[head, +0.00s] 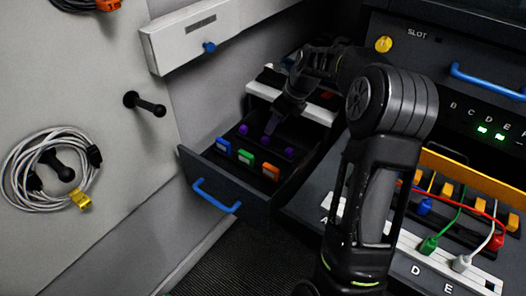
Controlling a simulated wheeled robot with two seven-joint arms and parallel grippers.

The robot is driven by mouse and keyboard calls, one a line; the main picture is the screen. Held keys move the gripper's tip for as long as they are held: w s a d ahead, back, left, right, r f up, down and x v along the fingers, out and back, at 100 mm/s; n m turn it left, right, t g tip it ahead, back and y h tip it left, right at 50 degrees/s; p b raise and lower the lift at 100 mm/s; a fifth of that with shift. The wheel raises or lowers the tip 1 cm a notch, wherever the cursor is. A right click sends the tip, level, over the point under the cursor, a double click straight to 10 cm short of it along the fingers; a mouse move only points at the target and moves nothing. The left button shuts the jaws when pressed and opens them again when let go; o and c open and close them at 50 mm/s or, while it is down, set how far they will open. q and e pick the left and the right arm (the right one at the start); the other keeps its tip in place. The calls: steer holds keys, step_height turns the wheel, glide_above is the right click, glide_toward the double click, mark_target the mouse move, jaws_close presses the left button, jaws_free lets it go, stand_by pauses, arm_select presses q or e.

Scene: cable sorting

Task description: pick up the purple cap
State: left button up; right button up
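An open dark drawer (213,178) holds small coloured caps. Three purple caps show in its back row: one at the left (243,129), one in the middle (265,140) and one at the right (289,152). My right gripper (270,126) reaches down into the drawer from above, with its fingertips at the middle purple cap. The dark fingers overlap there, and I cannot tell whether they are open or touch the cap. My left gripper is not in view.
A blue cap (223,146), a green cap (246,157) and an orange cap (270,172) sit in the front row. The drawer has a blue handle (217,197). A white box (190,38) juts out above left. Plugged cables (429,244) fill the right side.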

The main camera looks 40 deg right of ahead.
mark_target(266, 138)
stand_by(0.3)
steer(key=shift+x, duration=1.3)
steer(key=x, duration=0.5)
steer(key=shift+w+a, duration=0.1)
steer(key=shift+a, duration=0.1)
jaws_close()
